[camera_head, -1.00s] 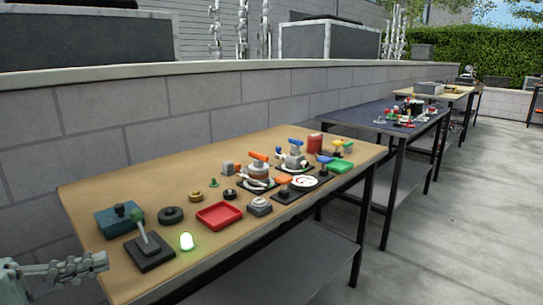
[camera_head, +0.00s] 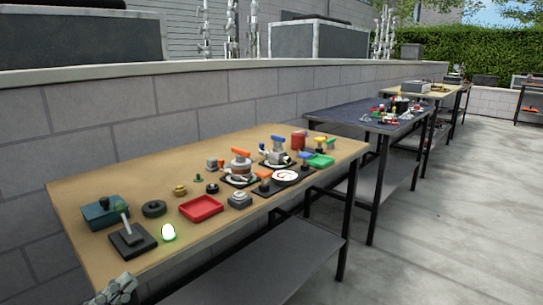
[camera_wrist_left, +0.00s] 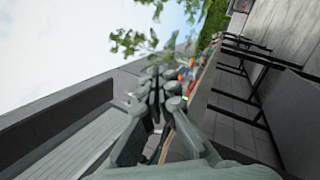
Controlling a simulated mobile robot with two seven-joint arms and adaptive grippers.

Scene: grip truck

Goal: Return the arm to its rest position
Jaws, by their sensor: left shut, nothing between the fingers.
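My left gripper (camera_head: 122,288) shows only in part at the bottom left of the head view, by the near left corner of the wooden table (camera_head: 95,215). In the left wrist view its fingers (camera_wrist_left: 157,88) are together with nothing between them. The gripper is apart from the items on the table. A black lever box (camera_head: 130,241) with a light grey stick and a lit green-white lamp (camera_head: 168,232) stand nearest to it. My right gripper does not show in either view.
A dark blue table (camera_head: 340,113) stands beyond. A block wall (camera_head: 150,120) runs behind. Paved floor on the right is clear.

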